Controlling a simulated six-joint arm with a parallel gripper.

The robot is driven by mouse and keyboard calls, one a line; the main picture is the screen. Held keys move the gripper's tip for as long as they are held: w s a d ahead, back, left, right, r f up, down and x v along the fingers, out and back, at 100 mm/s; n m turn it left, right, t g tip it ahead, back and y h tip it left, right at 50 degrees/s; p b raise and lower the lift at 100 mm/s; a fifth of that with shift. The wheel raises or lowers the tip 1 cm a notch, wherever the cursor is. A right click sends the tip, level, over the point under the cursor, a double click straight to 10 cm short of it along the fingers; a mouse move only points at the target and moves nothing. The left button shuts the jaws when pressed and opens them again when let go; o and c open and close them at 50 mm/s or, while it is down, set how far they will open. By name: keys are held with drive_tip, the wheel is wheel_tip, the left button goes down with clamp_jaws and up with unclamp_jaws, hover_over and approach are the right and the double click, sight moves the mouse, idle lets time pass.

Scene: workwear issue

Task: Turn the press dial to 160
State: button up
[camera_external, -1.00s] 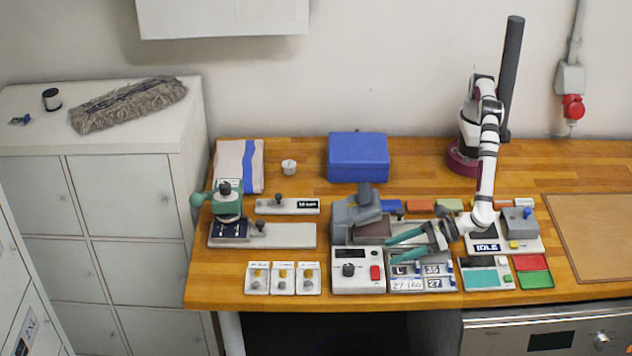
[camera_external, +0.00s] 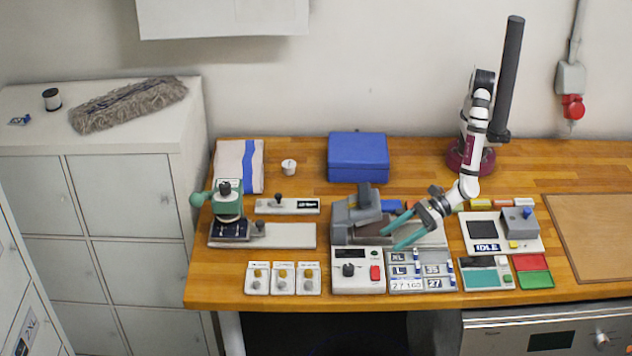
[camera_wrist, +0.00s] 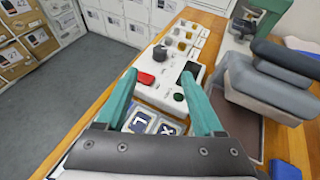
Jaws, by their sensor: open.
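The press dial (camera_external: 348,269) is a dark round knob on a white control box (camera_external: 342,285) at the front of the bench. In the wrist view the dial (camera_wrist: 160,53) stands beyond the red button (camera_wrist: 145,78); its pointer and any scale are too small to read.
A green-handled press (camera_external: 228,204) is farther left. A blue box (camera_external: 357,150) stands behind.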

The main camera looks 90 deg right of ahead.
sight(352, 265)
drive_tip(key=x, duration=1.3)
drive_tip(key=shift+w, duration=0.1)
drive_tip(key=shift+a, duration=0.1)
clamp_jaws()
